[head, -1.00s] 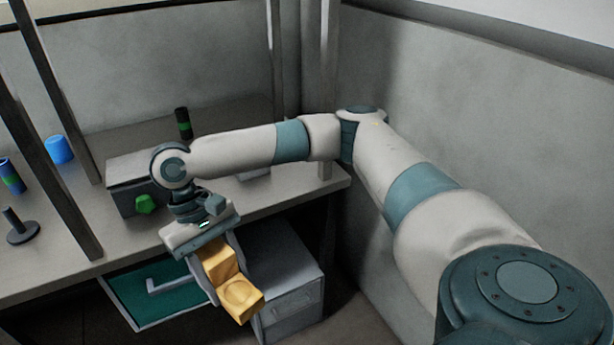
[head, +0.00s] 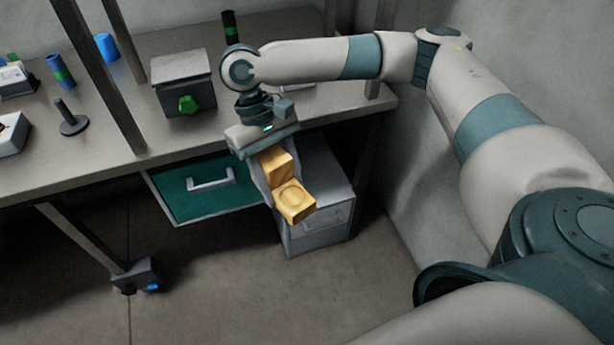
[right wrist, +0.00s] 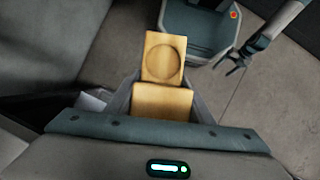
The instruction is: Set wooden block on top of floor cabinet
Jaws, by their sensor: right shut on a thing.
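My right gripper (head: 280,183) is shut on the wooden block (head: 294,202), a yellow-orange stepped piece with a round recess. The gripper points down and holds the block in the air. In the head view the block overlaps the left front of the floor cabinet (head: 335,183), a grey box standing on the floor beneath the bench end. The block and arm hide part of the cabinet's top. The right wrist view shows the block (right wrist: 164,58) between the fingers. My left gripper (right wrist: 230,62) shows small there, empty, its fingers apart.
The bench (head: 205,140) runs above and behind the cabinet. A green drawer front (head: 215,200) with a pale handle hangs below it, left of the block. The floor (head: 240,285) in front is clear.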

